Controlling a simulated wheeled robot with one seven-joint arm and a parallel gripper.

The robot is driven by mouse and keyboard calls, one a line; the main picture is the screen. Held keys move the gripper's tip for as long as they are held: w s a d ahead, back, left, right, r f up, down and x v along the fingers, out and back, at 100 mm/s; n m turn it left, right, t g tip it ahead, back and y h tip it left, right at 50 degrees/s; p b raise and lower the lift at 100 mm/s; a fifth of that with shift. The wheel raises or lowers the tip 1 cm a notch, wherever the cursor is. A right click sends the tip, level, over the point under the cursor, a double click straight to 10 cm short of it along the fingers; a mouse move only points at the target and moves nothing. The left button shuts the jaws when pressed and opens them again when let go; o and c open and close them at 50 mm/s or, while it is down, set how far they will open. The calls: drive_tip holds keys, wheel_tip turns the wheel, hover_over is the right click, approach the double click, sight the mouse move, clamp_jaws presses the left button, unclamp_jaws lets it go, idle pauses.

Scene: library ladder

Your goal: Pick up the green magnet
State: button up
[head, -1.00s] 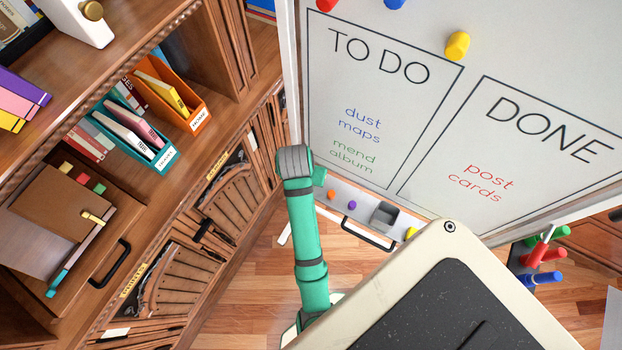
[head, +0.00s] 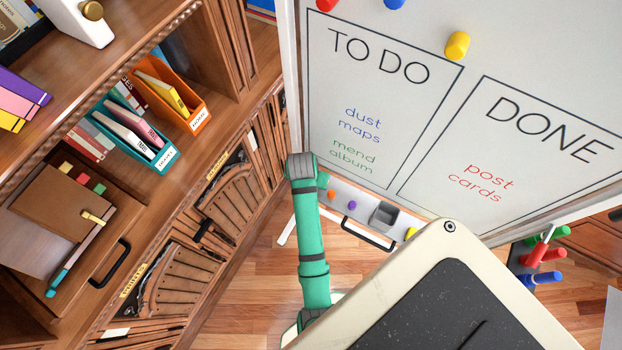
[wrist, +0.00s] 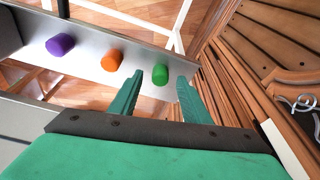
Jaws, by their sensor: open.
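The green magnet (wrist: 160,75) sits on the pale tray ledge (wrist: 88,57) of the whiteboard, right of the orange magnet in the wrist view. My gripper (wrist: 158,82) is open and empty. In the wrist view the magnet appears between its two teal fingertips, a little beyond them; I cannot tell the exact gap. In the head view the arm's end (head: 301,166) is at the left end of the ledge, and I cannot make out the green magnet there.
An orange magnet (wrist: 111,60) and a purple magnet (wrist: 60,44) lie on the same ledge. A grey eraser (head: 383,215) is farther along it. The whiteboard (head: 440,130) rises behind. Wooden cabinet fronts (wrist: 265,50) are close to the gripper's right in the wrist view.

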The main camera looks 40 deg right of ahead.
drive_tip(key=shift+f, duration=0.3)
drive_tip(key=shift+c, duration=0.6)
drive_tip(key=c, duration=0.9)
drive_tip(key=shift+d+r, duration=0.1)
drive_tip(key=shift+w+r, duration=0.1)
drive_tip(key=shift+r, duration=0.45)
drive_tip(key=s+d+r, duration=0.3)
drive_tip(key=s+r, duration=0.8)
drive_tip(key=s, duration=0.2)
drive_tip(key=shift+s+d+r, duration=0.3)
drive_tip(key=shift+s+r, duration=0.05)
drive_tip(key=shift+r, duration=0.05)
